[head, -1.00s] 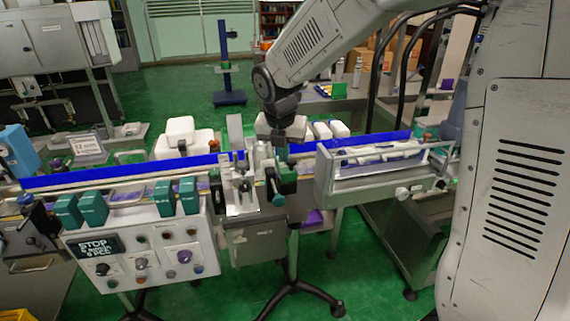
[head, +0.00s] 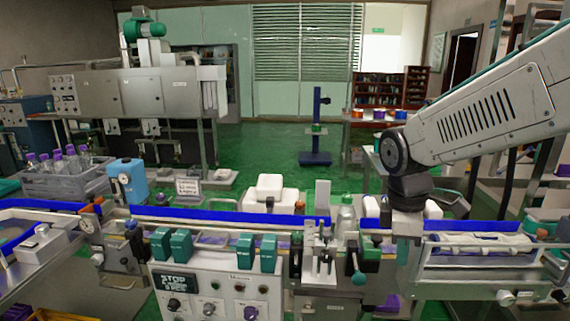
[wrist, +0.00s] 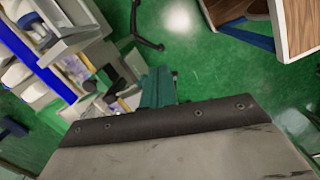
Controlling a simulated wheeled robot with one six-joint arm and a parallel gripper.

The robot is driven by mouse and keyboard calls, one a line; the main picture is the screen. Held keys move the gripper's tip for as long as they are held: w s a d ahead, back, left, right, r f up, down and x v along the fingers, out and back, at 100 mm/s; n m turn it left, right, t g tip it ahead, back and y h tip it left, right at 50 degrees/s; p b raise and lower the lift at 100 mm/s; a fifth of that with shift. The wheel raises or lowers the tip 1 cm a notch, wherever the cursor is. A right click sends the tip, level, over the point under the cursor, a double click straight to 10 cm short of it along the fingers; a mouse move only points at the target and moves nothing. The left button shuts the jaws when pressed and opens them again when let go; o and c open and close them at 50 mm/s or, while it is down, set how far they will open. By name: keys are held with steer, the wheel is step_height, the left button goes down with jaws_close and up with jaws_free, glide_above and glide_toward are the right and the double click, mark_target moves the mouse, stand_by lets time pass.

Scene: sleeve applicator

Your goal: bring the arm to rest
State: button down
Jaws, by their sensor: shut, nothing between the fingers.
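My gripper (wrist: 156,84) shows in the wrist view as teal fingers, shut and empty, beyond a wide grey plate with a dark edge. In the head view my arm reaches in from the right, and its dark wrist points down over the conveyor line near the right end. My fingers are hard to make out there against the machinery. A clear bottle with a green cap (head: 346,216) stands on the line left of my wrist. I cannot tell the exact gap between my gripper and the machine parts.
The control panel (head: 215,292) with green boxes stands at the front. A clear-covered unit (head: 480,266) is at the right. A grey crate of purple-capped bottles (head: 66,172) is at the left. A blue stand (head: 315,140) stands on open green floor behind.

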steer(key=s+d+r+m, duration=0.1)
steer(key=s+d+m, duration=0.1)
steer(key=s+m, duration=0.5)
steer(key=s+d+r+m+t+y, duration=0.1)
steer(key=s+m, duration=0.5)
steer(key=s, duration=0.6)
steer(key=shift+s+d+r+m, duration=0.35)
steer(key=shift+d+r+m, duration=0.05)
steer(key=shift+r, duration=0.4)
